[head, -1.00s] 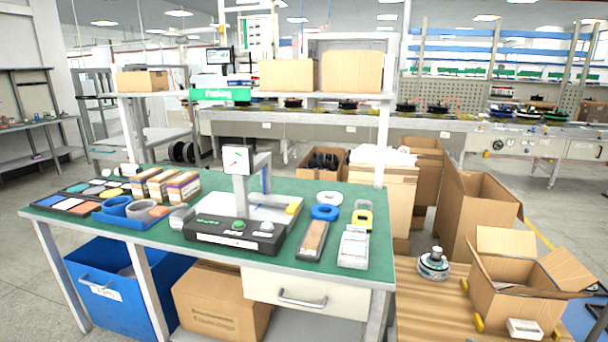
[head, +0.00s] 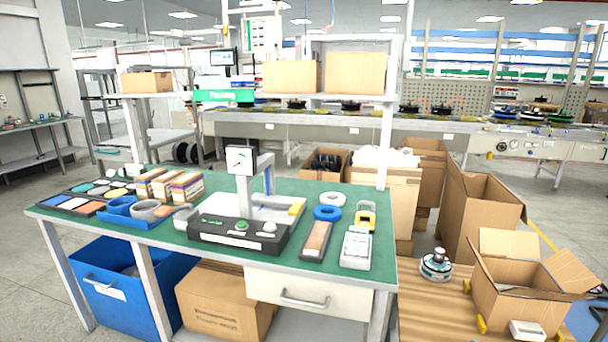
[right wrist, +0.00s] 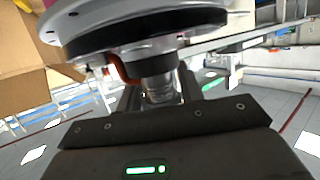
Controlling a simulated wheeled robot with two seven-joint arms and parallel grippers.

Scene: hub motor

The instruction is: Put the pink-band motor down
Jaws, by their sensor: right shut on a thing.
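In the right wrist view my right gripper (right wrist: 160,88) is shut on the shaft of a motor (right wrist: 140,35). The motor's grey and black disc fills the top of that view, and its band colour does not show there. In the head view a round motor (head: 436,267) with a pale body, dark and teal rings and an upright shaft stands on a wooden slatted surface (head: 425,305), left of an open cardboard box (head: 515,295). No gripper shows in the head view. My left gripper is not in view.
A green-topped workbench (head: 290,262) carries a black test stand (head: 235,235), blue tray, tapes and small boxes. Tall cardboard boxes (head: 480,205) stand behind the slatted surface. Bare slats lie in front of the motor. In the right wrist view a cardboard box (right wrist: 25,75) is at left.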

